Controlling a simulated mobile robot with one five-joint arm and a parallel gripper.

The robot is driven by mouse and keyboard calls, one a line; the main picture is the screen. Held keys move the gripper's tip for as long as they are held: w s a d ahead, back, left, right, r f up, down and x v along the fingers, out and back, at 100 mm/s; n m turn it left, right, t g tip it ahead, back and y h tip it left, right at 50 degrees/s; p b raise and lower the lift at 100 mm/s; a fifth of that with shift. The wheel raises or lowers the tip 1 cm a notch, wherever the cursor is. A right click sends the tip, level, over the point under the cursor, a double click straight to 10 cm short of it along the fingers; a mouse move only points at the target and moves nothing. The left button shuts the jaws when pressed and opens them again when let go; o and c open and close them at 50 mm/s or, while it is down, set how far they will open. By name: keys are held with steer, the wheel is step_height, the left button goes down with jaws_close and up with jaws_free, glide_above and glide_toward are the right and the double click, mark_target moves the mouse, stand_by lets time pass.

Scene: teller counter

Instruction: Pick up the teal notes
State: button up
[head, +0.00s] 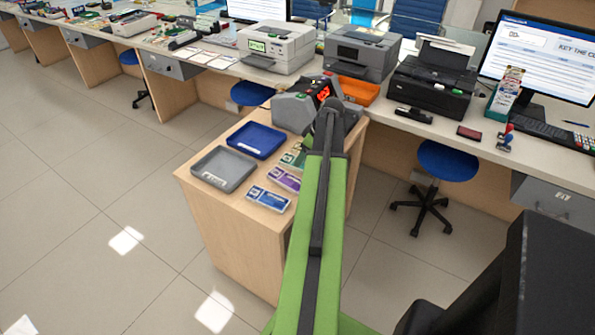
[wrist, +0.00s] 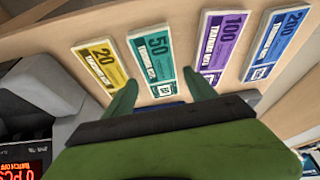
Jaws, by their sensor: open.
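The teal notes (wrist: 152,62) are a banded bundle marked 50, lying flat on the wooden stand; in the head view they show partly (head: 293,156) beside my arm. My gripper (wrist: 159,77) is open and empty in the wrist view. Its two green fingers point toward the notes, the left finger beside the teal bundle's lower left edge and the right one between the teal and purple bundles. I cannot tell how high the fingertips are above the stand. In the head view my gripper is hidden behind my arm.
Yellow notes (wrist: 101,67) lie left of the teal ones, purple notes (wrist: 220,47) and blue notes (wrist: 276,44) right. On the stand (head: 228,232) are a grey tray (head: 223,170), a blue tray (head: 256,140) and a grey machine (head: 293,112) with a red display.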

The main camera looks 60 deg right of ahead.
mark_target(288, 160)
steer(key=b+x, duration=0.3)
steer(key=x, duration=0.1)
steer(key=shift+d+f, duration=0.1)
steer(key=shift+f, duration=0.1)
steer(key=shift+r, duration=0.2)
steer(key=c, duration=1.2)
